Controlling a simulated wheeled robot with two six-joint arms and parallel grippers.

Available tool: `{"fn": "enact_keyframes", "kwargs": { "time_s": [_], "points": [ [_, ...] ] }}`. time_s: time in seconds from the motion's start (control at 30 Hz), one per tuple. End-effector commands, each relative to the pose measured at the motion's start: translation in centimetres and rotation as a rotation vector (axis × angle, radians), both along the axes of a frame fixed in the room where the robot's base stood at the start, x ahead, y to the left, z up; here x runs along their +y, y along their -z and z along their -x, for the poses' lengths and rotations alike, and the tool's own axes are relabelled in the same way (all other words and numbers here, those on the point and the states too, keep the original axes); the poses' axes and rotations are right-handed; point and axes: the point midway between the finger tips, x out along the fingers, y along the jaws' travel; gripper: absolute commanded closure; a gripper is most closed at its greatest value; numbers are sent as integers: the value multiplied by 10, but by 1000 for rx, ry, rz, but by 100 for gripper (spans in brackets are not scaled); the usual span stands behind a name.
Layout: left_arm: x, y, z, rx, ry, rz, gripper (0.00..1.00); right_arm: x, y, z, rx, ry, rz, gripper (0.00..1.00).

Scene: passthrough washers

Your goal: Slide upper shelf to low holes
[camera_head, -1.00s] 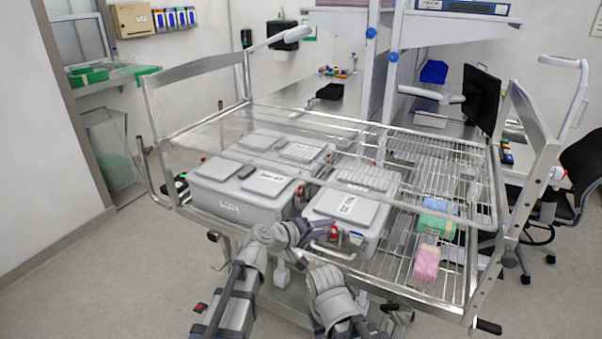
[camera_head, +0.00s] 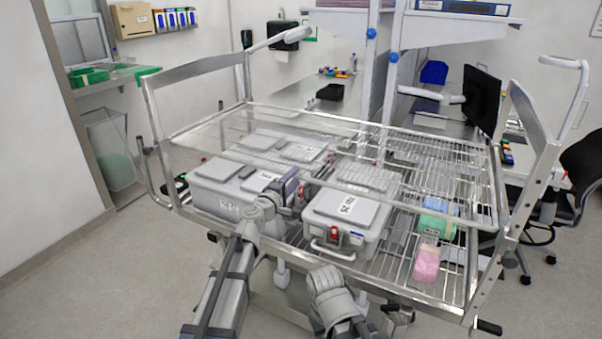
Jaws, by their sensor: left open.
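The upper shelf (camera_head: 440,148) is a wire shelf with a bright metal rim, spanning the cart between its two end frames. It lies above the grey lidded bins and looks roughly level. The right end frame (camera_head: 533,195) has a row of holes down its post. My left gripper (camera_head: 294,184) is open near the shelf's front rim, between the two bins. I cannot tell whether it touches the rim. My right arm shows at the bottom centre, but its gripper cannot be made out.
A large grey bin (camera_head: 215,190) and a smaller grey bin (camera_head: 340,212) stand on the lower shelf (camera_head: 395,275). Green (camera_head: 437,222) and pink (camera_head: 427,262) packs lie to their right. A monitor (camera_head: 482,100) and workbench are behind. Open floor lies at the left.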

Motion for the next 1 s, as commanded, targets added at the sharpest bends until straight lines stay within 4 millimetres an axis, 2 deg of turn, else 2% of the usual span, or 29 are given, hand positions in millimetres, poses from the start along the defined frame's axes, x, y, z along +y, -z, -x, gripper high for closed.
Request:
{"fn": "enact_keyframes", "kwargs": {
  "time_s": [0.03,0.23,0.57,1.0],
  "points": [
    [-4,0,-11,0,1,0,50,0,0,0,0,0,0,50],
    [-18,0,-37,0,2,0,50,0,0,0,0,0,0,50],
    [-21,0,-42,0,1,-1,50,0,0,0,0,0,0,50],
    [-21,0,-42,0,1,-1,97,0,0,0,0,0,0,50]
  ]
}}
